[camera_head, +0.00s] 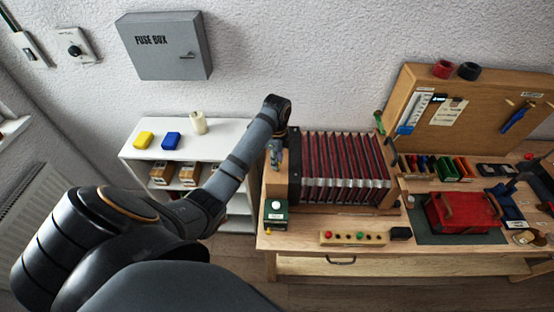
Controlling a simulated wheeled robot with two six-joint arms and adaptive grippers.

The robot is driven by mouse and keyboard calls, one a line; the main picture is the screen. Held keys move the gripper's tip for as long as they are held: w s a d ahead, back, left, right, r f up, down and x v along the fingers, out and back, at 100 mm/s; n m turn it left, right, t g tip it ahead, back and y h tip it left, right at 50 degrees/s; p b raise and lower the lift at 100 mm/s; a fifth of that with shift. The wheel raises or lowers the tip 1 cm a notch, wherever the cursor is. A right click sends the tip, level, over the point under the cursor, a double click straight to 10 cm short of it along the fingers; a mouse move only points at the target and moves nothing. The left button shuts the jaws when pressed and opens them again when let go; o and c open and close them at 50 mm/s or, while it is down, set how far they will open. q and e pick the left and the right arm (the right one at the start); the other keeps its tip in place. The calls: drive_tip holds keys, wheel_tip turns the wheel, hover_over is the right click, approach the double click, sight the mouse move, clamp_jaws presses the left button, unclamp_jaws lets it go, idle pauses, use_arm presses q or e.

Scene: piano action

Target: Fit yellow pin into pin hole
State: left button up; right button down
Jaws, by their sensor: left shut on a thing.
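My left gripper (276,160) points down over the wooden block at the left end of the piano action (343,168). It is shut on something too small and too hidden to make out. I cannot pick out the yellow pin for certain; a tiny yellow spot (268,232) shows near the bench's front left corner, below a green box (274,214) with a white dome. The pin hole cannot be made out. My right gripper is not in view.
A wooden bench (290,242) carries a button strip (352,238), a red case (462,211) and a tool board (480,110). A white shelf (222,140) with a yellow block (144,139), a blue block (171,141) and a candle-like cylinder (198,122) stands left.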

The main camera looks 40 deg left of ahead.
use_arm(q)
drive_tip(key=shift+f, duration=0.35)
drive_tip(key=o, duration=0.9)
drive_tip(key=shift+o, duration=0.3)
drive_tip(key=shift+o, duration=1)
